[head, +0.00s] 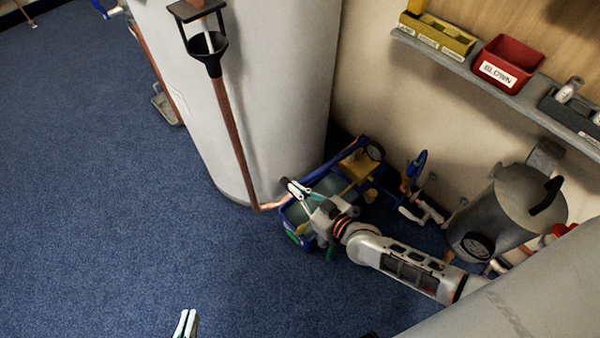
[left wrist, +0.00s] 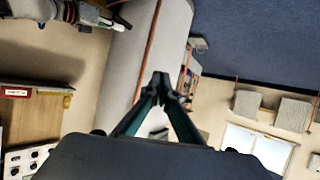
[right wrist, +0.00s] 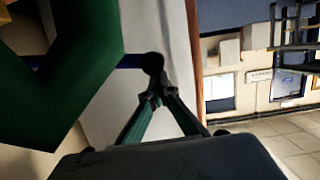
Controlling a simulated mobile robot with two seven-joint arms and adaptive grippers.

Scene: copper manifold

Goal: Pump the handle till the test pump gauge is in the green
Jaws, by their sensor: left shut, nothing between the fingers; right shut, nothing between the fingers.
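The test pump (head: 293,232) is a blue box-shaped tank on the floor beside the white cylinder, partly hidden by my right arm. Its blue handle bar (head: 335,168) slopes across the top. A round dark part (head: 375,151) shows near the bar's far end; I cannot tell whether it is the gauge, and no reading shows. My right gripper (head: 290,187) is shut and empty over the near end. In the right wrist view a blue rod (right wrist: 130,62) with a black ball (right wrist: 152,63) lies just beyond the fingertips; contact is unclear. My left gripper (head: 188,318) is shut, empty, over open carpet.
The white cylinder (head: 260,90) stands left of the pump, with a copper pipe (head: 232,135) along it. A grey canister (head: 525,200) stands at right. A shelf (head: 470,75) on the wall holds a yellow bin and a red bin (head: 510,60). Blue carpet (head: 100,200) at left is clear.

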